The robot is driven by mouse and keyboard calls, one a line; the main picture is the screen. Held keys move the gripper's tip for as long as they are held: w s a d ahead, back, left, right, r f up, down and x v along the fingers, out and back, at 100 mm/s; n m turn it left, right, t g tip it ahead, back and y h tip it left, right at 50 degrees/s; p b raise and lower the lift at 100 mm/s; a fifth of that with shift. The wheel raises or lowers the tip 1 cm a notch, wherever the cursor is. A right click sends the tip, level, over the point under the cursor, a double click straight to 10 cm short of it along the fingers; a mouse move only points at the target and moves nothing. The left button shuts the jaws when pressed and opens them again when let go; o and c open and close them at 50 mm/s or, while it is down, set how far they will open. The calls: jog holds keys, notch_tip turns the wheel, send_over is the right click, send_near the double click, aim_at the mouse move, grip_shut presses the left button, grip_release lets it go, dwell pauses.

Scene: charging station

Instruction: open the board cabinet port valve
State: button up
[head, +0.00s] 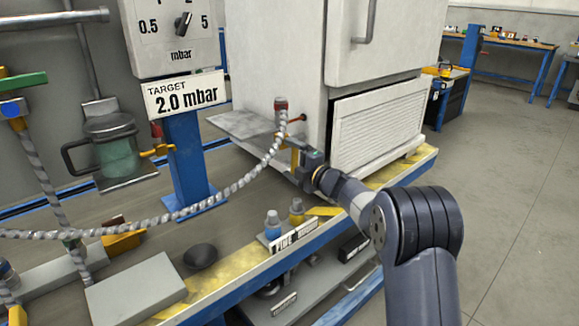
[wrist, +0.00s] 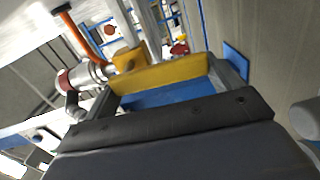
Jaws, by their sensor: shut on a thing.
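The white board cabinet (head: 285,50) stands at the back centre. Its port, with a red-brown cap (head: 281,103) and a braided hose (head: 240,183), is at its front left corner. A yellow valve handle (head: 294,157) hangs near the port, beside my gripper (head: 302,163). In the wrist view the yellow handle (wrist: 165,75) lies across between my two grey fingers (wrist: 168,90), and my gripper is shut on it. A silver fitting with a red ring (wrist: 88,76) is left of the handle. The exact contact at the fingertips is partly hidden.
A grey plate (head: 235,124) juts left of the cabinet. Two small bottles (head: 273,222) stand on the bench by a label (head: 296,236). A gauge panel with a "TARGET 2.0 mbar" sign (head: 185,95) is at left. Floor (head: 510,180) at right is clear.

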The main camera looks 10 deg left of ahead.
jog(key=shift+w+f+n, duration=0.1)
jog(key=shift+n, duration=0.4)
jog(key=o, duration=1.2)
jog(key=shift+c, duration=0.2)
jog(key=p+v, duration=0.1)
jog(key=v, duration=1)
jog(key=shift+p, duration=0.35)
jog(key=shift+w, duration=0.1)
jog(key=b+x, duration=0.2)
jog(key=x, duration=0.9)
